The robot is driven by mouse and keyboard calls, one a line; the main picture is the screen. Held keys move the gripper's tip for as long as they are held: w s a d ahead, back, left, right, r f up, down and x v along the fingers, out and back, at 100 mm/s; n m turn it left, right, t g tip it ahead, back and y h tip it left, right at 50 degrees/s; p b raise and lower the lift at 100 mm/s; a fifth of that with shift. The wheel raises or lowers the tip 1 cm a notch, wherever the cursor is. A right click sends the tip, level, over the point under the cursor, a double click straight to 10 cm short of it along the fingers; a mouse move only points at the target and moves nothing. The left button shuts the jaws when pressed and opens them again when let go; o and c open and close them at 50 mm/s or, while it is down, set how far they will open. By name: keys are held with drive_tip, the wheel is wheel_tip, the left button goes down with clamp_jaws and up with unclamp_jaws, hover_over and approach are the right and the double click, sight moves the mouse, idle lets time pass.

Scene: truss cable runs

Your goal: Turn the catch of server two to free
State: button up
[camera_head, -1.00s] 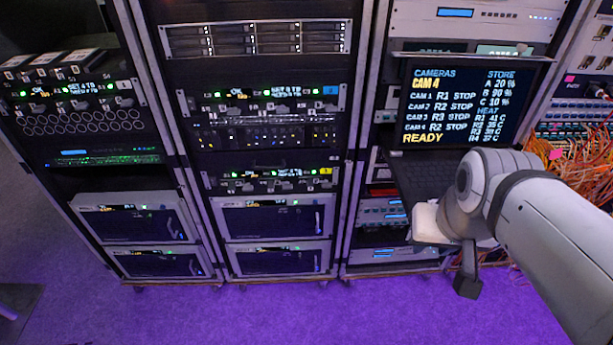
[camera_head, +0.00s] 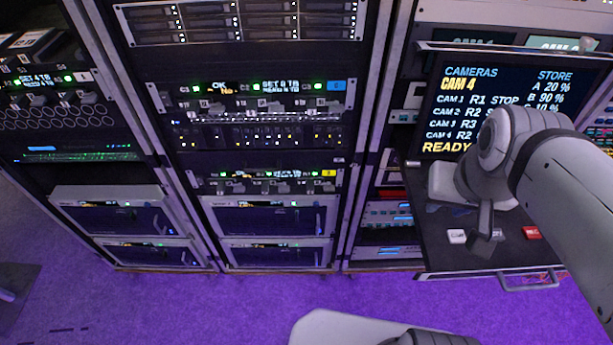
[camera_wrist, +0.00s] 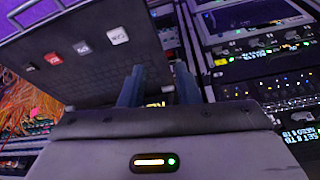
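Several dark-fronted server boxes with pale frames sit low in the racks. In the middle rack there is an upper box (camera_head: 265,218) and a lower box (camera_head: 275,254); the left rack has an upper box (camera_head: 115,217) and a lower box (camera_head: 150,254). Upright handles or catches show at their right ends, such as one on the middle upper box (camera_head: 318,218). Their labels are too small to read, so I cannot tell which is server two. My gripper (camera_head: 484,245) is over the keyboard drawer, right of these boxes. In the wrist view my gripper (camera_wrist: 158,86) has its fingers apart, nothing between them.
The keyboard drawer (camera_head: 445,258) juts out on the right, with a front handle (camera_head: 530,283). A screen (camera_head: 500,105) stands above it, behind my arm. Orange cables (camera_wrist: 60,108) hang beside the rack in the wrist view. Purple floor (camera_head: 220,310) in front of the racks is open.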

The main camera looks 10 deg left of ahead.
drive_tip(key=w+a+f+n+t+y+b, duration=0.1)
drive_tip(key=w+a+f+t+y+b, duration=0.1)
drive_tip(key=w+a+f+b, duration=0.45)
drive_tip(key=w+a+f+n+t+y+b, duration=0.1)
drive_tip(key=w+a+f+t+b, duration=0.2)
drive_tip(key=a+f+b, duration=0.65)
drive_tip(key=w+a+f+n+t+y+b, duration=0.15)
drive_tip(key=w+a+f+b, duration=0.25)
drive_tip(key=f+b, duration=0.8)
drive_tip(key=t+b, duration=0.8)
drive_tip(key=b, duration=1.5)
approach(297, 218)
drive_tip(key=shift+m+h, duration=0.25)
drive_tip(key=shift+m, duration=0.2)
drive_tip(key=p+x, duration=0.6)
drive_tip(key=x, duration=0.1)
drive_tip(key=shift+w+a+r, duration=0.1)
drive_tip(key=shift+w+r, duration=0.05)
drive_tip(key=shift+w, duration=0.05)
drive_tip(key=shift+w+a, duration=0.2)
drive_tip(key=shift+w, duration=0.45)
drive_tip(key=shift+r, duration=0.1)
drive_tip(key=shift+c, duration=0.2)
